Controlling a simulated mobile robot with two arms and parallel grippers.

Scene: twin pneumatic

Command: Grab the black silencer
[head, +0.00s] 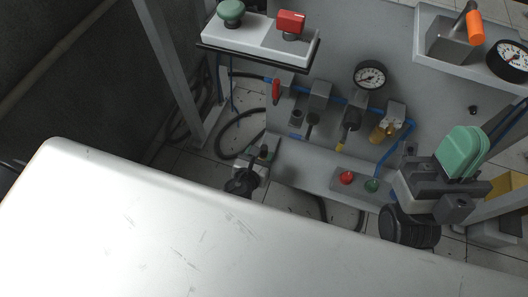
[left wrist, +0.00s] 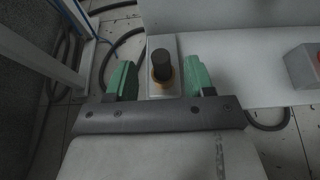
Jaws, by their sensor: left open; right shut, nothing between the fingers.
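The black silencer (left wrist: 162,66) is a short dark cylinder on a brass-coloured base, standing on a pale block in the left wrist view. My left gripper (left wrist: 160,79) is open, with one green finger on each side of the silencer. Gaps show between the silencer and both fingers, so neither visibly touches it.
The low ledge (head: 318,178) carries a red button (head: 347,177) and a green button (head: 372,185). Above it are a gauge (head: 369,75), blue hoses and valves on the grey panel. A shelf (head: 262,38) juts out above my left gripper. A metal post (head: 171,65) stands left.

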